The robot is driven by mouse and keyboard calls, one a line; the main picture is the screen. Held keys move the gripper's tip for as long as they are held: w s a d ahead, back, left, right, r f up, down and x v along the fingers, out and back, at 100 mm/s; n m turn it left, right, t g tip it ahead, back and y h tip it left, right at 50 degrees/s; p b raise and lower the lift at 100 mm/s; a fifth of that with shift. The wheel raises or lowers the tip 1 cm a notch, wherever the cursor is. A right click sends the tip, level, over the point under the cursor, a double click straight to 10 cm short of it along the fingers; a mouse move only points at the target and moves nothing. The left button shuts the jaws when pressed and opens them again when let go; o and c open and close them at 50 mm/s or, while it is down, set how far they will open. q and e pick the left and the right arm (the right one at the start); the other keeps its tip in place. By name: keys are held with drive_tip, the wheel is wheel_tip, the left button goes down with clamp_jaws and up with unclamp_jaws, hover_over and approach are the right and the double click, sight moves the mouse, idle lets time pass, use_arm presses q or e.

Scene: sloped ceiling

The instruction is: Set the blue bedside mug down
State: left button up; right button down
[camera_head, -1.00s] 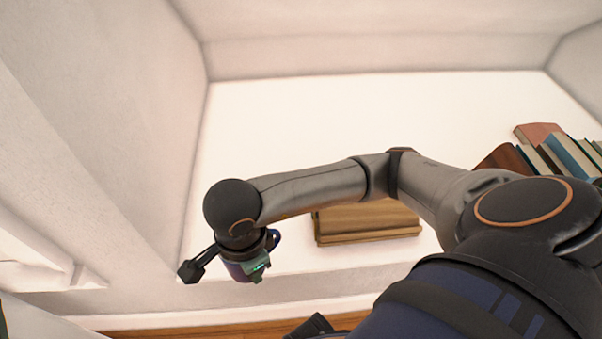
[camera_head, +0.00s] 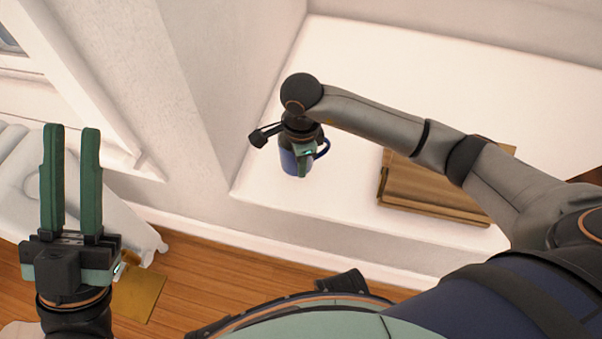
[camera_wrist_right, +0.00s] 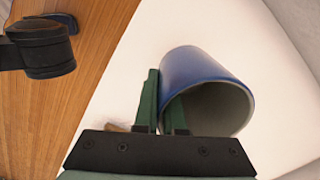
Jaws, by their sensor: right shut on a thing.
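The blue mug (camera_head: 290,163) is at the left end of the white ledge (camera_head: 340,95) in the head view, near its front edge. My right gripper (camera_head: 303,168) is shut on it from above. In the right wrist view the mug (camera_wrist_right: 196,68) shows its grey inside, and the right gripper's green fingers (camera_wrist_right: 162,105) grip its wall, one finger inside and one outside. I cannot tell whether the mug's base touches the ledge. My left gripper (camera_head: 73,180) is open and empty at the left, away from the ledge, fingers pointing up in the picture.
A wooden box-like object (camera_head: 430,188) lies on the ledge right of the mug. A sloped white wall (camera_head: 215,80) bounds the ledge on the left. Wooden floor (camera_head: 215,275) lies below the front edge. The ledge behind the mug is clear.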

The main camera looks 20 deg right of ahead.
drive_tip(key=shift+w+f+b, duration=0.2)
drive_tip(key=shift+f+b, duration=0.6)
drive_tip(key=shift+f, duration=0.9)
drive_tip(key=shift+f, duration=0.1)
drive_tip(key=c, duration=1)
unclamp_jaws()
